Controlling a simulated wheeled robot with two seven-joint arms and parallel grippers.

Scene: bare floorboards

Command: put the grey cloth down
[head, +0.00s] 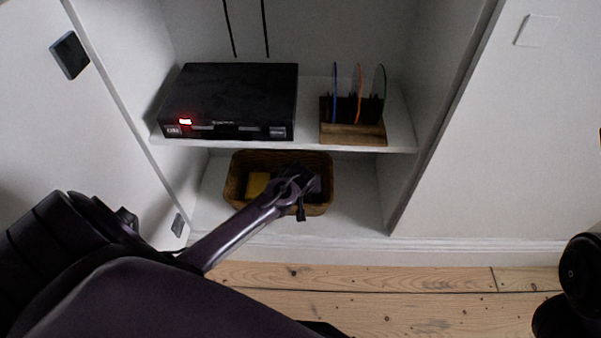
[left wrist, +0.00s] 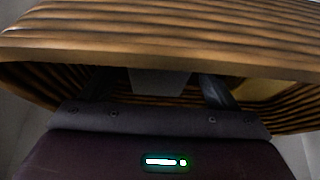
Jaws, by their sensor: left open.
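My left gripper (head: 302,193) reaches into a wicker basket (head: 237,178) on the lower shelf; its fingers are dark and small in the head view. In the left wrist view the left gripper (left wrist: 158,90) is open, its two fingers apart under the basket's rim (left wrist: 160,42). A plain grey patch (left wrist: 160,82) shows between the fingers. It looks like the grey cloth, but its edges are partly hidden by the rim and the gripper's body, and I cannot tell whether it touches the fingers. My right gripper is not in view.
A yellow thing (head: 257,184) lies in the basket's left part. On the shelf above stand a black box (head: 232,95) with a red light and a wooden rack (head: 352,134) holding coloured discs. Cabinet walls close in both sides. Bare floorboards (head: 400,305) lie in front.

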